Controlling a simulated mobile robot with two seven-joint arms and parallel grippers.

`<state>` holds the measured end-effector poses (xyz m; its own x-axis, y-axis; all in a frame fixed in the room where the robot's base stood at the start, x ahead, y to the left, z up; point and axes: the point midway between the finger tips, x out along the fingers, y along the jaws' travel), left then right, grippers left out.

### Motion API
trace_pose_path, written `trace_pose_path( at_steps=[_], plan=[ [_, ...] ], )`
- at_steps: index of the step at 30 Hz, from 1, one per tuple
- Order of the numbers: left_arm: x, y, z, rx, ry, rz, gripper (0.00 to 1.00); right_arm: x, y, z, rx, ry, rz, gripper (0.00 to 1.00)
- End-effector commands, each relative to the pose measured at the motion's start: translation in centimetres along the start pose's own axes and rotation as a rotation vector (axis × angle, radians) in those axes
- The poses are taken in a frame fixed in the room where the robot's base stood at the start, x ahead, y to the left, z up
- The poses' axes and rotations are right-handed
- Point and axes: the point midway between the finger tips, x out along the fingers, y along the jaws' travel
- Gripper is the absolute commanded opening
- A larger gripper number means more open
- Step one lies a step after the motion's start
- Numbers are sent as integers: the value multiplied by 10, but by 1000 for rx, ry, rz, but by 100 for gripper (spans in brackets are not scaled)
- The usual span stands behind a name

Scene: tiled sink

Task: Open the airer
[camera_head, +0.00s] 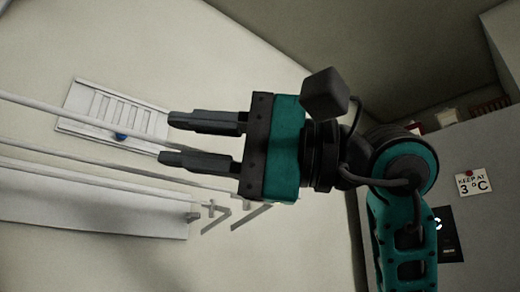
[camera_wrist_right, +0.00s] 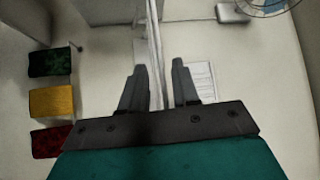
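The airer (camera_head: 75,117) shows as long pale rods running in from the left edge of the head view. A long flat pale board (camera_head: 90,207) lies below them, and I cannot tell whether it belongs to the airer. My right gripper (camera_head: 167,139) is open, its two dark fingers apart and pointing left at the rods. In the right wrist view, pale rods of the airer (camera_wrist_right: 155,45) run up the picture in line with the gap between the fingers of this gripper (camera_wrist_right: 158,80). I cannot tell whether the fingers touch a rod. My left gripper is not in view.
A white slatted panel (camera_head: 115,115) with a blue spot is on the wall behind the fingers. A grey cabinet with a "3 °C" sign (camera_head: 472,182) stands at right. Green, yellow (camera_wrist_right: 52,103) and red cloths appear at left in the wrist view.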

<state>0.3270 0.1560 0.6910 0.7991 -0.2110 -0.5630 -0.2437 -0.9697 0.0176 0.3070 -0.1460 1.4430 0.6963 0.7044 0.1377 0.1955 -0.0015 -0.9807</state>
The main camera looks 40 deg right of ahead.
Motion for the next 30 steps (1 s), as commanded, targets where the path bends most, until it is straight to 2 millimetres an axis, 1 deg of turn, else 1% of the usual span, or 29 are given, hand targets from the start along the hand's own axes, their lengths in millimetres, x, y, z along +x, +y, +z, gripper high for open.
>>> trace_pose_path(
  at_steps=[1, 6, 9, 12, 17, 30],
  plan=[
    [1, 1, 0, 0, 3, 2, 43, -13, 1, -1, 0, 5, -2, 30],
    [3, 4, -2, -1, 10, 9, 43, -46, 1, -1, 1, 3, 0, 30],
    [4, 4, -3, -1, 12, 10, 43, -60, 1, -1, 1, 2, 0, 30],
    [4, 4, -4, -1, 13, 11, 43, -68, 1, 0, 1, 1, 1, 30],
    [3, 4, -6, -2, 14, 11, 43, -72, 1, 0, 1, -1, 2, 30],
    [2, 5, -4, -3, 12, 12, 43, -72, 0, 0, 1, -1, 1, 30]
  ],
)
